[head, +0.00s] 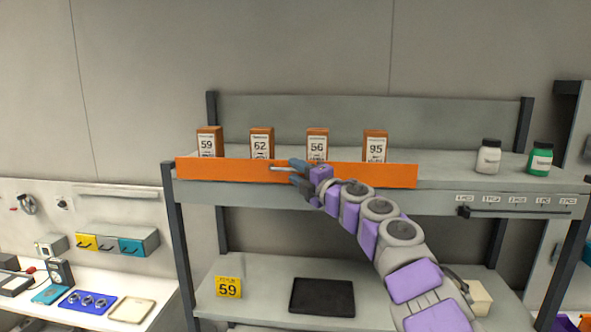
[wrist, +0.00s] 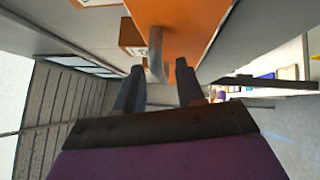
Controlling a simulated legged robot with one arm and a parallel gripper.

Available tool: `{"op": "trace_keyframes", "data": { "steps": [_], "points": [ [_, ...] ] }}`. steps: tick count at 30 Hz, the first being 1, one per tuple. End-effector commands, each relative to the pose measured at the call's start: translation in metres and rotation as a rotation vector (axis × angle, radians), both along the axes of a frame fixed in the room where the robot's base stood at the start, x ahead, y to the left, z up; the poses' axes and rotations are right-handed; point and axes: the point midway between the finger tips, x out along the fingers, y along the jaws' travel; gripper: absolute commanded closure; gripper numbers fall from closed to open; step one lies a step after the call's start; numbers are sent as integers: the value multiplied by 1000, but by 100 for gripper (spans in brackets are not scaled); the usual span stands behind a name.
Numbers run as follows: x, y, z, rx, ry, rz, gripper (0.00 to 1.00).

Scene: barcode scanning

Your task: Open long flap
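The long flap is an orange panel (head: 230,170) along the front edge of the upper shelf. It stands upright in front of the orange boxes. A grey bar handle (head: 280,168) sits near its middle. My gripper (head: 296,172) is at the right end of this handle. In the wrist view the two dark fingers of my gripper (wrist: 160,88) are apart, the handle (wrist: 156,60) is between and just beyond their tips, and the orange flap (wrist: 190,25) is ahead. Contact with the handle cannot be told.
Several orange boxes (head: 209,142) with number labels stand behind the flap. A white-labelled jar (head: 488,158) and a green jar (head: 540,158) stand at the shelf's right. A black tray (head: 322,297) and a yellow 59 sign (head: 228,287) are on the lower shelf.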

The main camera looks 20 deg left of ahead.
Motion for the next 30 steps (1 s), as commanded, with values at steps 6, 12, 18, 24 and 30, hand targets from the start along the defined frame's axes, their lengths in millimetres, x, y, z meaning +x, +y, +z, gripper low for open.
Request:
{"op": "trace_keyframes", "data": {
  "steps": [6,12,18,24,30],
  "points": [
    [0,8,-3,-4,1,1,62],
    [0,8,-3,-3,2,1,68],
    [1,6,-2,-2,2,1,87],
    [3,3,-3,-1,3,-2,100],
    [4,0,-3,1,2,-5,100]
  ]
}}
